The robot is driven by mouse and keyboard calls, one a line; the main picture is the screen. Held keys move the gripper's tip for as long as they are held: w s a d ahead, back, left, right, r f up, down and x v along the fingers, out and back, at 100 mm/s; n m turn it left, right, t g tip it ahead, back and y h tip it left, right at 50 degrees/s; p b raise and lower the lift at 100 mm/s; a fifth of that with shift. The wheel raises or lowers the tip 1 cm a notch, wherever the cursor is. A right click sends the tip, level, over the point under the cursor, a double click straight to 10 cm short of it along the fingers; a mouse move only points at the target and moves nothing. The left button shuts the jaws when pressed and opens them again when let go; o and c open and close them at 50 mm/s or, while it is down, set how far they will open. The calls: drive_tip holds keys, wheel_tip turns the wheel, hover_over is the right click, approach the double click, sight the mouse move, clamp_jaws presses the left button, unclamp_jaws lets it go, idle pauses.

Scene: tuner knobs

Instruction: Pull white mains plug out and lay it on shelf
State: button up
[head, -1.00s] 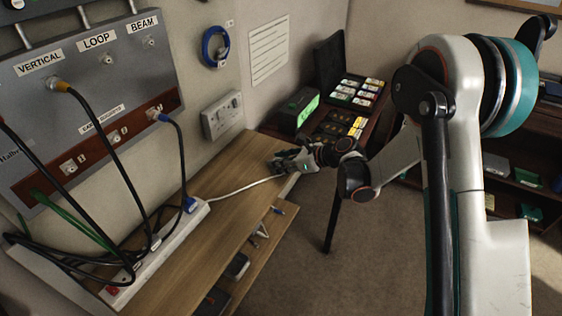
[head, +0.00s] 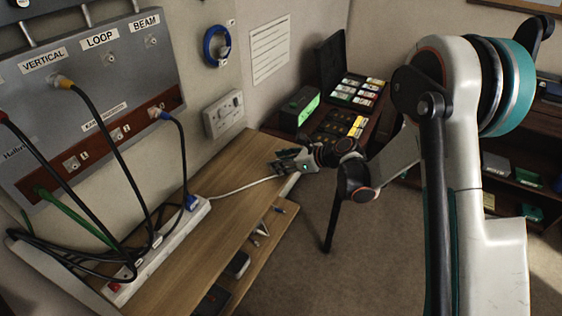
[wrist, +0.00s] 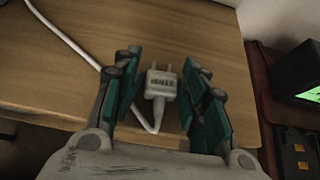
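The white mains plug (wrist: 161,86) lies on the wooden shelf (wrist: 200,30) close to its edge, prongs pointing away from my gripper in the wrist view. My gripper (wrist: 166,84) is open, with one finger on each side of the plug and a visible gap on both sides. In the head view my gripper (head: 284,163) is low over the far end of the shelf (head: 225,214) and hides the plug. The white cable (head: 240,187) runs from there to the white power strip (head: 160,250). The wall socket (head: 223,114) has no plug in it.
A grey panel (head: 60,120) with black and green leads stands at the left. A black case (head: 350,90) and a green-lit box (head: 299,108) stand beyond the shelf's far end. Bare wood lies along the shelf's middle. A lower shelf (head: 262,262) holds small items.

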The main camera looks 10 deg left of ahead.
drive_tip(key=shift+d+f, duration=0.2)
drive_tip(key=shift+f, duration=0.1)
drive_tip(key=shift+w+r+p, duration=0.3)
drive_tip(key=shift+r+p, duration=0.1)
drive_tip(key=shift+r, duration=0.15)
drive_tip(key=shift+r+p, duration=0.3)
drive_tip(key=shift+r, duration=0.45)
drive_tip(key=shift+a, duration=0.1)
drive_tip(key=o, duration=0.6)
drive_tip(key=shift+c, duration=0.2)
drive_tip(key=v, duration=1.2)
drive_tip(key=shift+r, duration=0.15)
drive_tip(key=shift+a, duration=0.1)
